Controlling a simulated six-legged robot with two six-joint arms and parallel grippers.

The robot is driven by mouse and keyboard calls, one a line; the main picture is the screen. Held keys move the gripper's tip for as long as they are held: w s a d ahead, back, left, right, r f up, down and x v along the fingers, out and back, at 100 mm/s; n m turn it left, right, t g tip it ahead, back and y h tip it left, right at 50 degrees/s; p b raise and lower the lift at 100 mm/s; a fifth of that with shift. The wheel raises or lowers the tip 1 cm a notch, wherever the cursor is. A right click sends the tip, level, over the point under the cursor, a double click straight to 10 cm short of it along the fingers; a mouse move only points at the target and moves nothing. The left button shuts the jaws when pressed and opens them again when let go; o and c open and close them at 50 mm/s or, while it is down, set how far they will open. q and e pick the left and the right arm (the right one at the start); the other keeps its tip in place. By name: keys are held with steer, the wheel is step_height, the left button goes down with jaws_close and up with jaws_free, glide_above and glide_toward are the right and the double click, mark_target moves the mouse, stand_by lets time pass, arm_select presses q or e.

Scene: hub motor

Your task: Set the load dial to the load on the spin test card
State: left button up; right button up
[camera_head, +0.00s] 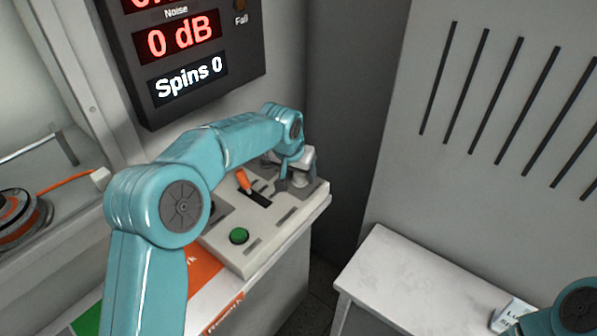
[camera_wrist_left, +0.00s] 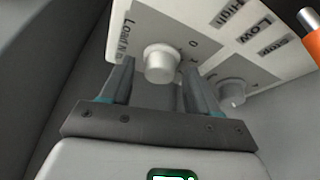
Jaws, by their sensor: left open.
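The load dial (camera_wrist_left: 162,64) is a pale round knob on the panel in the left wrist view, beside lettering that reads "Load N" and printed numbers. My left gripper (camera_wrist_left: 158,88) is open, with one finger on each side of the knob; whether they touch it I cannot tell. In the head view my left gripper (camera_head: 292,176) is over the far right end of the control panel (camera_head: 232,256), partly hiding the knobs.
A second knob (camera_wrist_left: 230,92) sits close to the dial. The panel has an orange lever (camera_head: 243,181) and a green button (camera_head: 239,236). The display (camera_head: 188,75) reads 0 dB and Spins 0. The white side table (camera_head: 420,285) is mostly bare.

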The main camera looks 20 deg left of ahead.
arm_select(q)
steer(key=c, duration=1)
steer(key=shift+c, duration=0.2)
steer(key=m+p, duration=0.2)
steer(key=shift+a+r+h+p, duration=0.1)
steer(key=shift+r+h+p, duration=0.1)
steer(key=shift+h+p, duration=0.15)
steer(key=m+g+h+p, duration=0.1)
steer(key=m+p, duration=0.2)
steer(key=shift+w+a+m, duration=0.1)
steer(key=shift+w+m, duration=0.05)
steer(key=shift+m, duration=0.15)
steer(key=m+h+p, duration=0.1)
steer(key=m+p, duration=0.1)
steer(key=m+g+p, duration=0.1)
steer(key=m+p, duration=0.1)
steer(key=m, duration=0.1)
steer(key=shift+w+g+h, duration=0.1)
steer(key=shift+g+h, duration=0.2)
steer(key=shift+h, duration=0.05)
steer(key=m+g+p, duration=0.1)
steer(key=m+p, duration=0.1)
steer(key=m, duration=0.1)
steer(key=shift+w, duration=0.1)
steer(key=shift+a+f+m+g+p, duration=0.15)
steer(key=shift+m+g+p, duration=0.25)
steer(key=shift+m+p, duration=0.65)
